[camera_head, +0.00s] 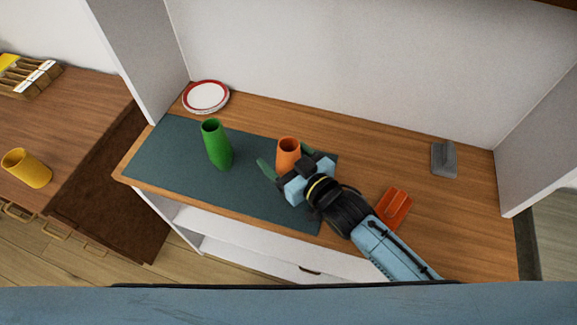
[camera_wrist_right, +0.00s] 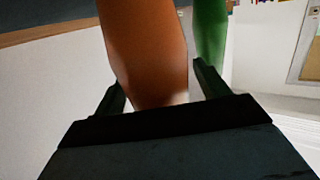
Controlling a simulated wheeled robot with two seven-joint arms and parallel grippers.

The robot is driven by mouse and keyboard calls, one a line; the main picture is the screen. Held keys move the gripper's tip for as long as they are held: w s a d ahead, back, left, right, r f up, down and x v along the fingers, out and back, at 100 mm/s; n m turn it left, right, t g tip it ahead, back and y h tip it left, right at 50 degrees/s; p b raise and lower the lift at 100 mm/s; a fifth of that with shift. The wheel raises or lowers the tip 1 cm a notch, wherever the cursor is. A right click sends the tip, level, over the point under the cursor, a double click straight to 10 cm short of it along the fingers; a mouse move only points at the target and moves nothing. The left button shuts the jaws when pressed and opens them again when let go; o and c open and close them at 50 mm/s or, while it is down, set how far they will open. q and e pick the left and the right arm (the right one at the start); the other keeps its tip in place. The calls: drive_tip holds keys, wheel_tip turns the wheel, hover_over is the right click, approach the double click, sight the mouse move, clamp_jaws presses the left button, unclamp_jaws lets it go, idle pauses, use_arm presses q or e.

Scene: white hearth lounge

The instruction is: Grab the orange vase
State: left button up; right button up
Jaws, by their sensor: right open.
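The orange vase (camera_head: 288,152) stands upright on the dark green mat (camera_head: 170,150) on the wooden counter. My right gripper (camera_head: 283,166) is open at the vase, its fingers reaching to either side of it. In the right wrist view, the orange vase (camera_wrist_right: 147,50) fills the middle, between the two fingers of the gripper (camera_wrist_right: 160,88). I cannot tell whether either finger touches it. The vase's lower part is hidden behind the gripper in the head view. My left gripper is not in view.
A green vase (camera_head: 217,145) stands left of the orange one and shows behind it in the wrist view (camera_wrist_right: 211,32). Red-rimmed plates (camera_head: 206,96) lie at the back left. An orange-red object (camera_head: 394,209) lies beside my right arm, and a grey object (camera_head: 444,158) farther right.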

drive_tip(key=c, duration=1.1)
drive_tip(key=shift+c, duration=0.4)
drive_tip(key=shift+r, duration=0.1)
